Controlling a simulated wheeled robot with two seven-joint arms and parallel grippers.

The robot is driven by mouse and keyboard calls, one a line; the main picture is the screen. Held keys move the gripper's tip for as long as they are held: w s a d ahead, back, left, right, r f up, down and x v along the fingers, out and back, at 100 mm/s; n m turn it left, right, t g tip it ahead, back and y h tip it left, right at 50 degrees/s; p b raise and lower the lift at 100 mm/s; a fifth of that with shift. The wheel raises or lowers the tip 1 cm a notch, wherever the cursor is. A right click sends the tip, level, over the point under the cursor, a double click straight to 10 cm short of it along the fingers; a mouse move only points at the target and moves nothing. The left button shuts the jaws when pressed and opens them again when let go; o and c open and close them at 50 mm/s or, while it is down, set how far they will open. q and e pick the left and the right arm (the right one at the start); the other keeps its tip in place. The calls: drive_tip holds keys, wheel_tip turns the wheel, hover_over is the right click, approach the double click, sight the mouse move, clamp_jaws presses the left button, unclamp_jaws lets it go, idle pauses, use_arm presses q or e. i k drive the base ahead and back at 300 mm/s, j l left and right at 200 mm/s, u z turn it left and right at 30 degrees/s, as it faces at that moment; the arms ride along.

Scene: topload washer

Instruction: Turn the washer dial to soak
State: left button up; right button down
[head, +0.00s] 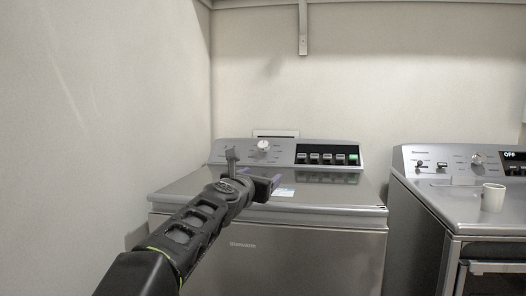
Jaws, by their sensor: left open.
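The washer (305,258) is a grey top-loader with its lid (335,194) down. Its round silver-white dial (263,145) sits on the left part of the back control panel (228,152). The marks around the dial are too small to read. My left gripper (252,168) is over the left part of the lid, just below and in front of the dial, apart from it in the picture. Its two fingers are spread, with nothing seen between them. My right gripper is not in view.
A row of buttons (327,157) is right of the dial. The wall (110,110) is close on the left. A shelf bracket (303,28) hangs above.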

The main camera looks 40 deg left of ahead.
sight(264, 146)
drive_tip(key=i+j, duration=0.75)
drive_tip(key=j, duration=0.3)
drive_tip(key=i+j, duration=0.4)
drive_tip(key=j, duration=0.1)
